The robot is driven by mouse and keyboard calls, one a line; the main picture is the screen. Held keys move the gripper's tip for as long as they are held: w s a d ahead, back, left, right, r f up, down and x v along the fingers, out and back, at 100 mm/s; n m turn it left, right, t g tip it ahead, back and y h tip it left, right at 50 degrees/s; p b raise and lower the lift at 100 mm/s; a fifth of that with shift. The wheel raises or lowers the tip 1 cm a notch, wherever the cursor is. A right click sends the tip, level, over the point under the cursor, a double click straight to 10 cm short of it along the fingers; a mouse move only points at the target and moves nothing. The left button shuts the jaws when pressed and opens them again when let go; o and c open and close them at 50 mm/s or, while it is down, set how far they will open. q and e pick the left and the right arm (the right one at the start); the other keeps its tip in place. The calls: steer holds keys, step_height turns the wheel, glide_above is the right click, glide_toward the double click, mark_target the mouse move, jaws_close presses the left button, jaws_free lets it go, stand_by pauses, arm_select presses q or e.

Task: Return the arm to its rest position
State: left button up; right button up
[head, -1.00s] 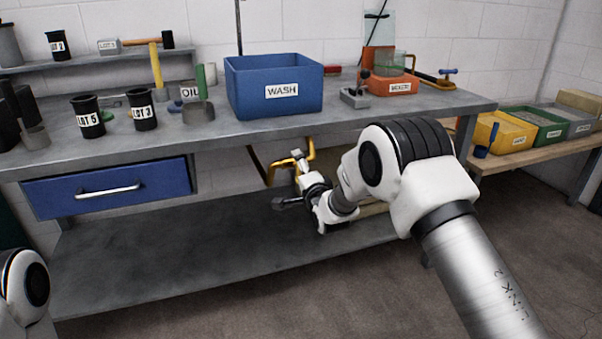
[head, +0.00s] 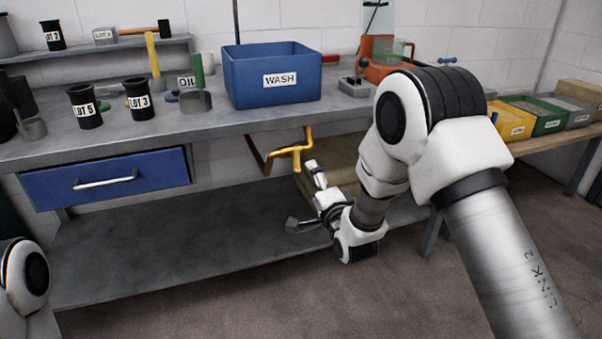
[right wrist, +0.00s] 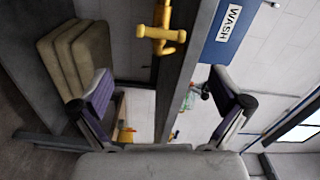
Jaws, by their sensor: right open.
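My right arm reaches in from the lower right of the head view. My right gripper (head: 302,196) is open and empty, in front of the bench below the bench top. In the right wrist view the two fingers of the right gripper (right wrist: 166,95) stand wide apart with nothing held between them. My left gripper is out of view; only a white part of my left arm shows at the lower left edge.
The workbench (head: 230,122) carries a blue WASH bin (head: 245,82). A yellow pipe (head: 285,153) hangs under its top, close to the right gripper. Stacked tan sacks (right wrist: 75,60) lie beyond in the wrist view. The lower shelf (head: 170,235) is largely clear, and floor (head: 330,300) is open in front.

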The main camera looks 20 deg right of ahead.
steer(key=s+f+n+g, duration=0.1)
steer(key=s+f+g, duration=0.2)
steer(key=s+f, duration=0.45)
steer(key=s+d+f+g, duration=0.1)
steer(key=s+f+g, duration=0.3)
steer(key=f, duration=0.7)
steer(key=s+f+n+g, duration=0.1)
steer(key=s+f+g, duration=0.1)
steer(key=s+f, duration=0.65)
steer(key=s+f+n+g, duration=0.4)
steer(key=s+f, duration=0.3)
steer(key=s, duration=0.3)
steer(key=s+n+g, duration=0.5)
steer(key=s+n, duration=0.4)
steer(key=s, duration=0.5)
step_height(320, 180, up, 21)
steer(key=p, duration=2.1)
steer(key=shift+w+h, duration=0.3)
steer(key=shift+w, duration=0.1)
